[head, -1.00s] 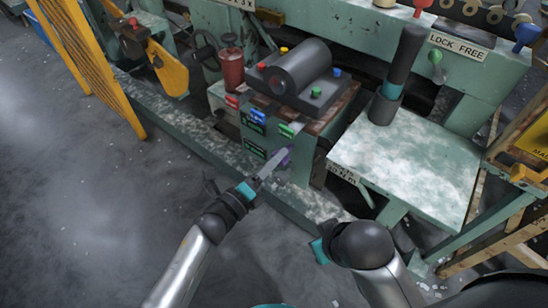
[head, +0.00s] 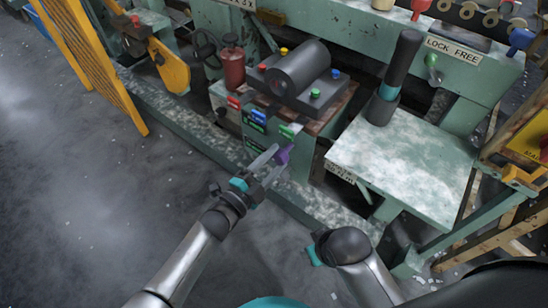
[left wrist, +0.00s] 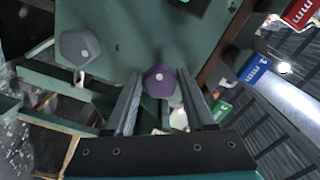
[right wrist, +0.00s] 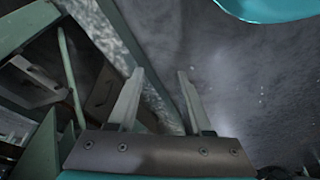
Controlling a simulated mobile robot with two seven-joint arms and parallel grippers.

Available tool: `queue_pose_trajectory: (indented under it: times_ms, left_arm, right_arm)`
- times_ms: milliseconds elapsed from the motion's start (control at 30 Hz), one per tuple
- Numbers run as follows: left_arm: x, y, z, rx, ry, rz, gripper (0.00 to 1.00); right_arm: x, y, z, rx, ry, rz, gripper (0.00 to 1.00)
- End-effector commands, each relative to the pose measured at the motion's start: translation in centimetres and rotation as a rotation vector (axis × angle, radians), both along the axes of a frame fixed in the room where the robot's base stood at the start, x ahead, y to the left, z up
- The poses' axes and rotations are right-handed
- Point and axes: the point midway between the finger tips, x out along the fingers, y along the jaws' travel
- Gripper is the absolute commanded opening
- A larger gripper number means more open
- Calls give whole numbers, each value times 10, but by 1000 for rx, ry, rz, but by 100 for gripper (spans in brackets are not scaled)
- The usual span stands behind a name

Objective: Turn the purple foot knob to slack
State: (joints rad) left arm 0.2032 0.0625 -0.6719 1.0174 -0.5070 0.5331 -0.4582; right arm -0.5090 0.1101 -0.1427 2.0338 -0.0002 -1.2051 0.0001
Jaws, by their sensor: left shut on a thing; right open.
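The purple foot knob (head: 283,156) sits low on the front of the green machine cabinet, below the coloured tags. In the left wrist view the purple knob (left wrist: 159,80) is faceted, with a pale dot at its middle. My left gripper (head: 276,162) reaches it from the front, and its two fingers stand on either side of the knob, shut on it. A grey knob (left wrist: 81,48) of similar shape is beside it in the left wrist view. My right gripper (right wrist: 160,80) is open and empty, away from the knob, near the floor in front of the mottled table.
The mottled table (head: 415,155) stands right of the cabinet. A green base rail (head: 312,207) runs along the floor under the cabinet. A yellow guard (head: 85,60) stands at the left. The grey floor (head: 100,200) in front is clear.

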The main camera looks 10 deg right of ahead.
Motion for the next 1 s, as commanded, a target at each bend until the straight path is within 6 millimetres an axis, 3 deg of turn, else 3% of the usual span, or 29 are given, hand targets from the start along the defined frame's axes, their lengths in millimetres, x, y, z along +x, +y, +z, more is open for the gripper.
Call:
queue_pose_trajectory:
  times_ms: [500,1000]
  left_arm:
    - [-1,0,-2,-201,262,0,0]
    - [-1,0,-2,-237,307,0,0]
  right_arm:
    - [-4,-1,-13,-3,20,1,50]
    - [-4,0,-16,-2,21,2,50]
